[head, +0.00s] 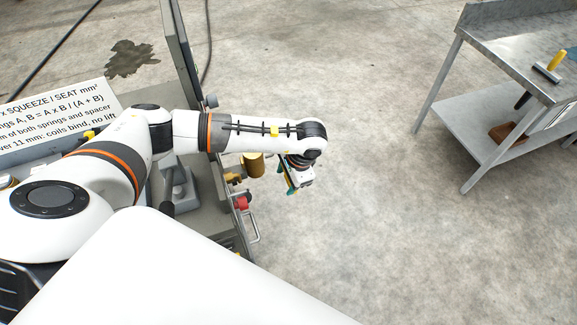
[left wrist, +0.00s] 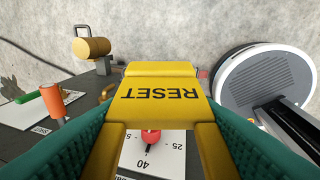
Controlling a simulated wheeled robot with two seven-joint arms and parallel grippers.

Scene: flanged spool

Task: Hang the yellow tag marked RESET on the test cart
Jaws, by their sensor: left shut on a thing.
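The yellow tag (left wrist: 160,93) marked RESET is between the green fingers of my left gripper in the left wrist view, its lettering upside down. My left gripper (head: 297,186) is shut on it and points down in the head view, just right of the test cart's edge. The tag cannot be made out clearly in the head view. The test cart (head: 219,170) is grey, with an upright panel, and stands at the left, partly hidden by my left arm. My right gripper is not in view.
A yellow cylinder (head: 253,165), a red knob (head: 242,203) and a metal handle (head: 252,228) are at the cart's right side. A scale plate (left wrist: 172,150) with a red part lies below the tag. A metal bench (head: 520,75) stands far right; open floor lies between.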

